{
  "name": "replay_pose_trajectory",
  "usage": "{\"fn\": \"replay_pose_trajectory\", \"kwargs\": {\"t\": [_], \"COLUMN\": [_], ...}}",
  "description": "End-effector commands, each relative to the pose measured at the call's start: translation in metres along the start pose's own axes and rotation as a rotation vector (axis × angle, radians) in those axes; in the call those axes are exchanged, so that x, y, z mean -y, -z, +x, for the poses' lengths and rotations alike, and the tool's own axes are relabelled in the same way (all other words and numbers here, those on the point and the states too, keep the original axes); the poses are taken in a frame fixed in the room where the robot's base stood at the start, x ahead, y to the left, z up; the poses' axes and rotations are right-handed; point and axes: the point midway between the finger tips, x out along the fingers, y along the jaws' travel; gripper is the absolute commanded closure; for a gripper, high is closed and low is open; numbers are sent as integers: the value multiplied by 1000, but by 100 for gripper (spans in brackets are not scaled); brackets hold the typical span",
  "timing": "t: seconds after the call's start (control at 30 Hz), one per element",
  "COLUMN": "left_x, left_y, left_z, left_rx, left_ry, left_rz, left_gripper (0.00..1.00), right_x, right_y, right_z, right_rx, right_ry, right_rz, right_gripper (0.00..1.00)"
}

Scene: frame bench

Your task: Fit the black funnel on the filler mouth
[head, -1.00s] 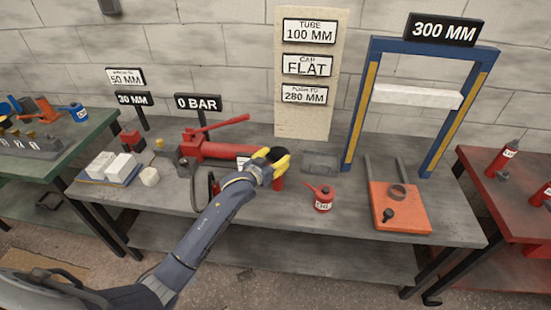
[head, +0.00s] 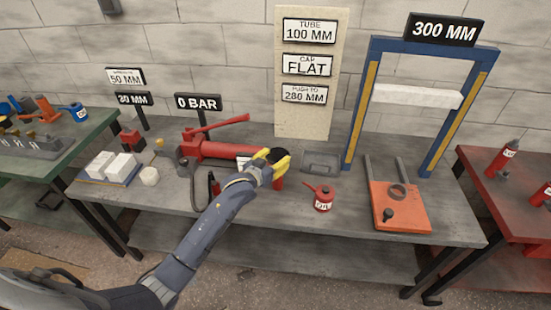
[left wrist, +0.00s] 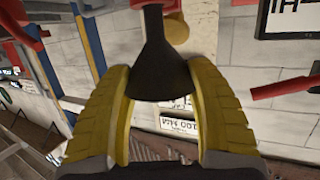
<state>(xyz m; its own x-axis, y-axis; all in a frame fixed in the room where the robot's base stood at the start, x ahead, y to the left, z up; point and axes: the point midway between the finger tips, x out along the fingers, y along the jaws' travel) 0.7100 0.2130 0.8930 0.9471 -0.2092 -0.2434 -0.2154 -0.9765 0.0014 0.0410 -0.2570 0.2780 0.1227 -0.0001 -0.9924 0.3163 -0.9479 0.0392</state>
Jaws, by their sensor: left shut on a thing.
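My left gripper (head: 280,167) has yellow fingers and is shut on the black funnel (head: 274,155), at the right end of the red hand pump (head: 225,150). In the left wrist view the funnel (left wrist: 165,62) sits between both fingers, its wide end toward the palm and its narrow end pointing to the top edge. Red parts and a brass-coloured round piece (left wrist: 176,28) show close to the narrow end. I cannot tell whether the funnel touches them, and I cannot make out the filler mouth. My right gripper is not in view.
A red oil can (head: 323,198) stands right of the gripper. A grey tray (head: 321,163) lies behind it. White blocks (head: 122,167) lie at the left. The bench front is mostly clear.

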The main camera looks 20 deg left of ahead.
Motion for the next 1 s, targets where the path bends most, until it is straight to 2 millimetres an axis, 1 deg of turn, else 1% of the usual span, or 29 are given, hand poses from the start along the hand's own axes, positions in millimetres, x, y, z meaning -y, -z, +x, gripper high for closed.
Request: {"fn": "replay_pose_trajectory", "kwargs": {"t": [1.0], "left_x": [0], "left_y": [-21], "left_z": [5], "left_rx": [1], "left_ry": [0], "left_rz": [1], "left_gripper": [73], "right_x": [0], "right_y": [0], "right_z": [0], "right_rx": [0], "right_ry": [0], "right_rz": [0], "right_gripper": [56]}}
